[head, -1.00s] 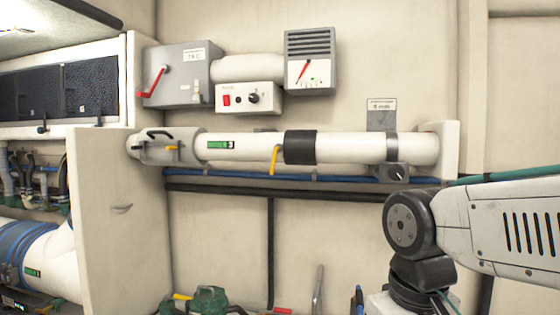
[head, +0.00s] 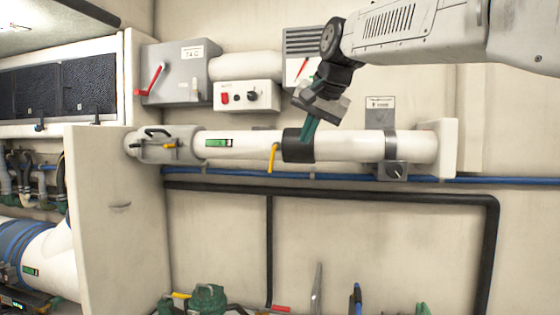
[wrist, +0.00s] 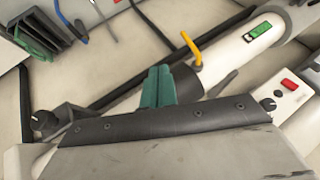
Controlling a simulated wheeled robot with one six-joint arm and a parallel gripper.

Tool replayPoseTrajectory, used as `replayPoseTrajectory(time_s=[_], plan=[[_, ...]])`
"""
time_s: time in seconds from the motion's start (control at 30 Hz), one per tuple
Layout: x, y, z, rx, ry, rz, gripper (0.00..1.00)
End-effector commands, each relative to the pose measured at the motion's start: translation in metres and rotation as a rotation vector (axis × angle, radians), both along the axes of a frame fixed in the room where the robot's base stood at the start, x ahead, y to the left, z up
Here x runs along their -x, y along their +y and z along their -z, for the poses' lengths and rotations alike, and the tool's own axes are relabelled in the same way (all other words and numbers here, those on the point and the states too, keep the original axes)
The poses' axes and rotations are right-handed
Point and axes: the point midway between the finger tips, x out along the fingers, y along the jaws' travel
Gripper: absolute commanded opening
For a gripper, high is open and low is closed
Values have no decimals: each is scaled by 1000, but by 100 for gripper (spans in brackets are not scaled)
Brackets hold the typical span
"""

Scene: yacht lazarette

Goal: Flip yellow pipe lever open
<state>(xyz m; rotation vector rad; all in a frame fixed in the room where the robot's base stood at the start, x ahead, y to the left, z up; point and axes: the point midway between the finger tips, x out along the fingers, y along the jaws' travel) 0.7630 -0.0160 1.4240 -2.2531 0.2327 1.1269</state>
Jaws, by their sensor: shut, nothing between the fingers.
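The yellow lever (head: 273,158) hangs down from the white pipe (head: 350,146), just left of the black band (head: 298,146). In the wrist view the yellow lever (wrist: 192,50) stands out from the pipe, just beyond my fingertips and to their right. My gripper (head: 309,132) has green fingers that are shut and empty. It is in front of the black band, to the right of the lever. In the wrist view the green fingers (wrist: 157,85) are together, apart from the lever.
A grey clamp with a small yellow handle (head: 170,146) sits at the pipe's left end. A grey box with a red lever (head: 153,80) and a switch box (head: 248,97) are above. A blue hose (head: 230,172) runs below. Green tools (head: 208,299) lie low.

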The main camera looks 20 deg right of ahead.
Motion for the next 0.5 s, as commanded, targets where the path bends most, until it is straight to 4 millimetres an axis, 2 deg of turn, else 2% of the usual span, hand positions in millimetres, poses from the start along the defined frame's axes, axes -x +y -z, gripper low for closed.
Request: replayPoseTrajectory(time_s=[0.3,0.5], plan=[[-1,0,2,2,1,-2,0],[-17,3,23,2,3,-2,0]])
